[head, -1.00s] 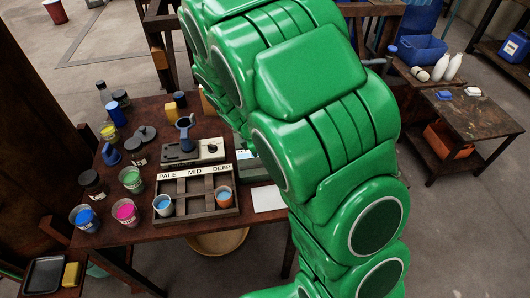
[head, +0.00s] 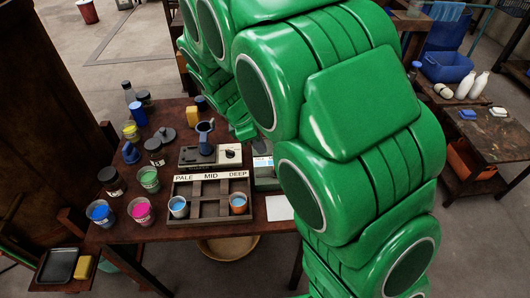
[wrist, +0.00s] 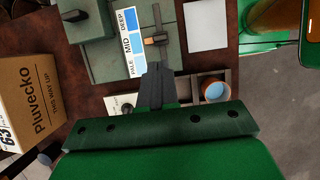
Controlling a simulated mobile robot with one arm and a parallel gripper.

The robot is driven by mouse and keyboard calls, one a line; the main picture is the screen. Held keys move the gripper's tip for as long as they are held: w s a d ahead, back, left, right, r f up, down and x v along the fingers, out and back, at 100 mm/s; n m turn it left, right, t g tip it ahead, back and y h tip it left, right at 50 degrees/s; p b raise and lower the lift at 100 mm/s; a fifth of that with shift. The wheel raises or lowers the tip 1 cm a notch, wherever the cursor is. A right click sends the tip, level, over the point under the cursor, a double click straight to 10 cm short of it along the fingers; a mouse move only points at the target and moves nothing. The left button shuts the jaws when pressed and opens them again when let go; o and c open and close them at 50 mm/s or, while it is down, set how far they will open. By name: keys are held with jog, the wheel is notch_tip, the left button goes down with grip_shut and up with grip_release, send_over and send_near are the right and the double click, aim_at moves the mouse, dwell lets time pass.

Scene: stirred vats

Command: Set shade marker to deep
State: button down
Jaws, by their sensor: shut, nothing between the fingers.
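In the wrist view, a grey-green panel (wrist: 175,17) carries a card (wrist: 131,45) lettered PALE, MID and DEEP beside blue patches. The shade marker (wrist: 155,40), a small piece with an orange-brown end and a dark bar, stands beside the MID patch. DEEP is at the far end of the card, toward the picture's top. My gripper (wrist: 155,70) is shut and empty, its fingertips just below the marker in the picture; I cannot tell whether they touch. In the head view the panel (head: 265,180) is partly hidden by my green arm, which also hides the marker.
A dark tray (head: 212,217) marked PALE, MID, DEEP holds a pale cup (head: 178,207) at PALE and an orange cup (head: 238,204) at DEEP. A grey device (head: 228,154) stands behind it. Paint cups crowd the left. A cardboard box (wrist: 32,105) is near my gripper.

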send_near(274, 175)
jog(key=a+f, duration=0.1)
jog(key=f, duration=0.1)
jog(key=a+f, duration=0.1)
jog(key=f, duration=0.1)
jog(key=shift+a, duration=0.2)
jog(key=shift+w+d, duration=0.15)
jog(key=shift+d, duration=1.8)
jog(key=shift+d, duration=2.65)
